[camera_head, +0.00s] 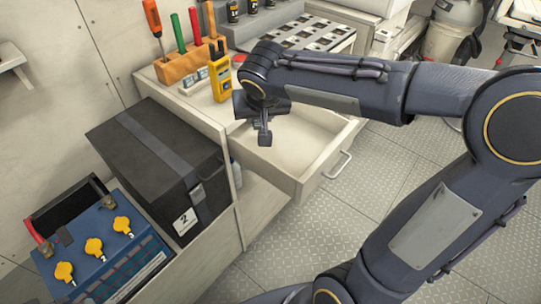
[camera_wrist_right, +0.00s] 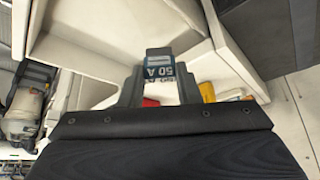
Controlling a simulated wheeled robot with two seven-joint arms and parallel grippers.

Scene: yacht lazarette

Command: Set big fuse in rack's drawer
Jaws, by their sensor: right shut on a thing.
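My right gripper (camera_head: 264,134) hangs above the open drawer (camera_head: 322,172), near its left side. In the wrist view the gripper (camera_wrist_right: 160,76) is shut on the big fuse (camera_wrist_right: 158,57), a dark block with a blue label reading "50 A". The back of the drawer is partly hidden behind my right arm. My left gripper is not in view.
A yellow meter (camera_head: 219,78) and a wooden tool block (camera_head: 187,66) stand on the counter behind the gripper. A panel with dark slots (camera_head: 318,34) lies farther back. A black box marked 2 (camera_head: 160,160) and a blue battery (camera_head: 95,240) sit at left.

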